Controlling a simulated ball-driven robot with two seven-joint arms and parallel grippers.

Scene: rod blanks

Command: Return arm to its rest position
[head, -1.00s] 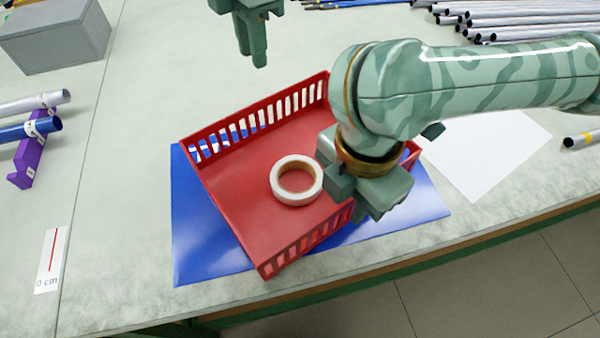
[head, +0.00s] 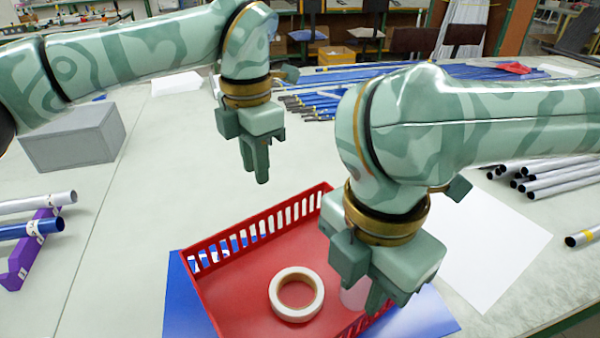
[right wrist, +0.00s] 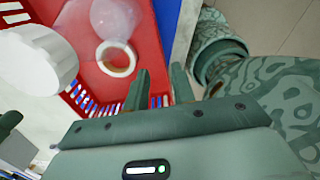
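My left gripper (head: 256,176) hangs with its fingers down above the bare table, beyond the red tray's far wall. It holds nothing that I can see; its fingers look close together. My right gripper (head: 374,306) points down over the right side of the red tray (head: 240,300). In the right wrist view its two fingers (right wrist: 160,78) stand apart with nothing between them. A white tape roll (head: 297,294) lies in the tray, left of the right gripper; it also shows in the right wrist view (right wrist: 104,64). A translucent whitish object (head: 354,296) is partly hidden behind the right gripper.
The tray sits on a blue sheet (head: 180,310). A grey box (head: 70,145) and tubes on a purple holder (head: 35,250) are left. White paper (head: 490,250) and silver tubes (head: 550,175) are right; blue rods (head: 320,95) lie behind. A large white ribbed object (right wrist: 38,58) shows in the right wrist view.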

